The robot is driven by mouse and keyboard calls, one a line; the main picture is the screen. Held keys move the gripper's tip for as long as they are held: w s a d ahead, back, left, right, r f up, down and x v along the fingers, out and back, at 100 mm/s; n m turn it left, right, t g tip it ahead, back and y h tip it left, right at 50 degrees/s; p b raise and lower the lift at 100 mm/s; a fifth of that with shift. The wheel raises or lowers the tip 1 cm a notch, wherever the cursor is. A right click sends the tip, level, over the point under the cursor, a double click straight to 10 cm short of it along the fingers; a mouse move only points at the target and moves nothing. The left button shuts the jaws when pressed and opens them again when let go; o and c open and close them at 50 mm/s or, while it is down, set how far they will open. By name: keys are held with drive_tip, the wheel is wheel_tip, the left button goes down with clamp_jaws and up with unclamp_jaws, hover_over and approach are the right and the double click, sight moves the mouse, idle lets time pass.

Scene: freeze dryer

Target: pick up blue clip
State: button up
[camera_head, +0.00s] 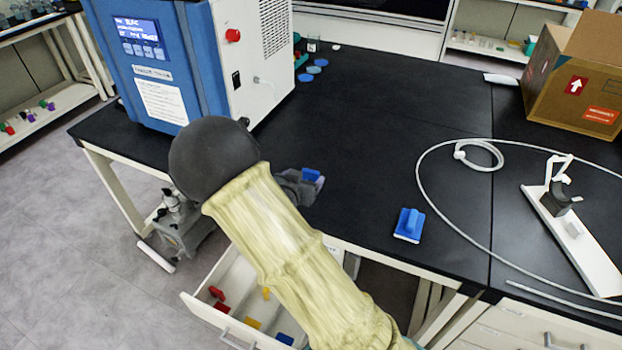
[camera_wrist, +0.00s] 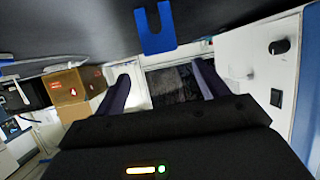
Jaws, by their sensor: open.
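A blue clip (camera_head: 311,175) shows on the black bench right beside my gripper (camera_head: 296,187) in the head view. My arm and gripper partly block that area. In the wrist view, which looks upside down, a blue forked piece (camera_wrist: 155,28), likely this clip, shows against the dark bench at the top. My gripper (camera_wrist: 163,82) is open there, with its two dark fingers apart and nothing between them. The blue piece lies just off the fingertips, toward the bench; whether it touches a finger cannot be told.
An open drawer (camera_head: 190,301) below the bench holds red, yellow and blue pieces. A blue block (camera_head: 408,224) lies right of my gripper. The freeze dryer (camera_head: 240,60) stands at back left, a cardboard box (camera_head: 560,92) at back right. Bench between is mostly clear.

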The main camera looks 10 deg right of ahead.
sight(310, 172)
drive_tip(key=x, duration=0.5)
drive_tip(key=shift+a+f, duration=0.15)
drive_tip(key=shift+f, duration=0.15)
drive_tip(key=shift+c, duration=0.2)
drive_tip(key=c, duration=1)
